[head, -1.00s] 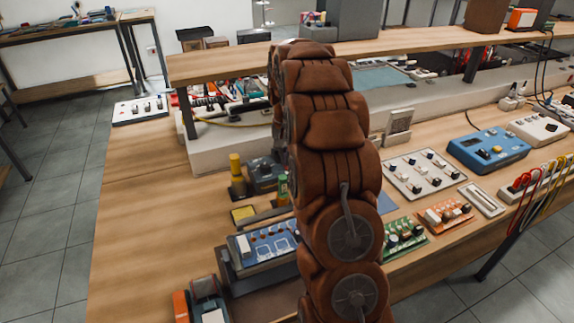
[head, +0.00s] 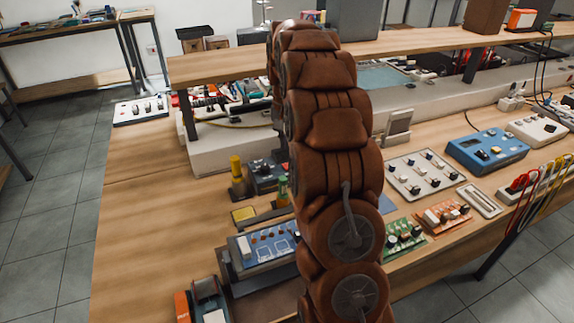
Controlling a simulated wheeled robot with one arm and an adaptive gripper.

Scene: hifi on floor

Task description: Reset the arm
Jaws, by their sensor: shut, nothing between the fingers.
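My brown, segmented arm (head: 335,150) rises from the bottom centre of the head view over the workbench (head: 140,215). Its upper end stands in front of the raised shelf (head: 220,65) and reaches a little above it. My gripper does not show; the arm's own links hide whatever lies beyond them. No object is seen held.
Left of the arm lie a blue circuit board (head: 265,243) and a yellow cylinder (head: 236,168). To the right are a knobbed panel (head: 425,173), a blue device (head: 487,150) and hanging cables (head: 540,185). The bench's left part is bare.

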